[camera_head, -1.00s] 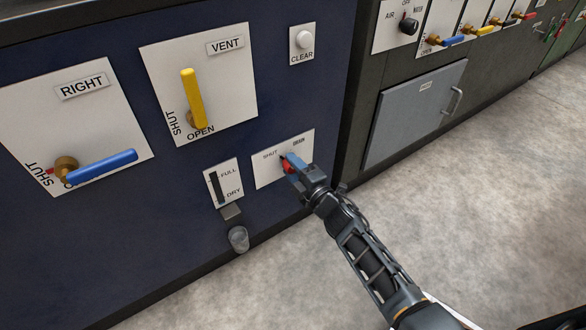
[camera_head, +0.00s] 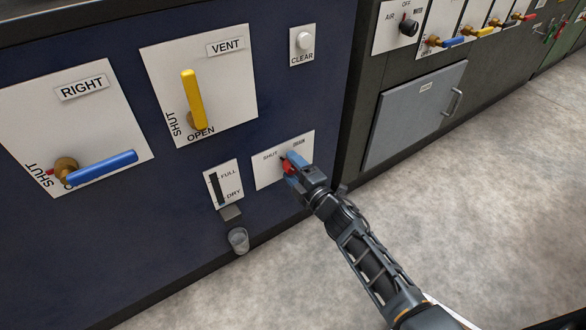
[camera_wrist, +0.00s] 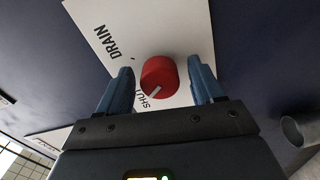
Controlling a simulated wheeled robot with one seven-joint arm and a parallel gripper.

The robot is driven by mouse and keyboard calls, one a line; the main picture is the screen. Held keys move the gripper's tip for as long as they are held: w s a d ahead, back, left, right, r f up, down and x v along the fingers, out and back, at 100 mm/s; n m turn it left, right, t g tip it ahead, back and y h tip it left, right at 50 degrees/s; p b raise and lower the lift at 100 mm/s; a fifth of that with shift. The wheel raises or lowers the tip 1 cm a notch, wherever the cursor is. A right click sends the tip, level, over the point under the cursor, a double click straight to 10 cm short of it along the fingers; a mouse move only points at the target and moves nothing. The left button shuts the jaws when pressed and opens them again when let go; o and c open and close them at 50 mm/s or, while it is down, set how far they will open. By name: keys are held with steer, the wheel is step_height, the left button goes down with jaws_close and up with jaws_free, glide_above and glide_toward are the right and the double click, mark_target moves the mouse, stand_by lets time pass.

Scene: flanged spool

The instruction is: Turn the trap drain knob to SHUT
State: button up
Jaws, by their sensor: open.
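The red drain knob (camera_wrist: 160,76) sits on a white plate (camera_wrist: 190,22) marked DRAIN and SHUT. In the wrist view its pale pointer mark lies on the side near the word SHUT. My gripper (camera_wrist: 163,88) is open, with one blue finger on each side of the knob and visible gaps between. In the head view my gripper (camera_head: 292,167) is at the plate (camera_head: 266,177), and the red knob (camera_head: 287,167) is partly hidden by the fingers. The word SHUT is at the plate's upper left and DRAIN at its upper right.
A FULL/DRY gauge (camera_head: 223,186) with a small cup (camera_head: 238,240) below stands left of the knob plate. Above are a yellow VENT lever (camera_head: 193,98) and a CLEAR button (camera_head: 304,40). A blue RIGHT lever (camera_head: 100,168) is at far left. The floor at right is clear.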

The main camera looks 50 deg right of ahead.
steer(key=p+v, duration=0.1)
steer(key=v, duration=0.6)
steer(key=shift+s, duration=0.4)
steer(key=shift+a, duration=0.15)
steer(key=s+a+r+m+y, duration=0.1)
steer(key=s+a+r+m, duration=0.2)
steer(key=s+a, duration=0.4)
steer(key=s+a+r+m+g+y, duration=0.1)
steer(key=s+a+r+m, duration=0.25)
steer(key=s, duration=0.45)
steer(key=s+a+r+m+y, duration=0.1)
steer(key=s+a+r+m, duration=0.1)
steer(key=s+a+r, duration=0.4)
steer(key=s+a+r+m+g+y, duration=0.2)
steer(key=s+a+r+m, duration=0.25)
steer(key=s+r, duration=0.35)
step_height(320, 180, up, 29)
steer(key=p, duration=3)
steer(key=shift+s+d+p, duration=0.2)
steer(key=shift+s+p, duration=0.1)
steer(key=shift+r, duration=0.1)
steer(key=shift+c, duration=0.5)
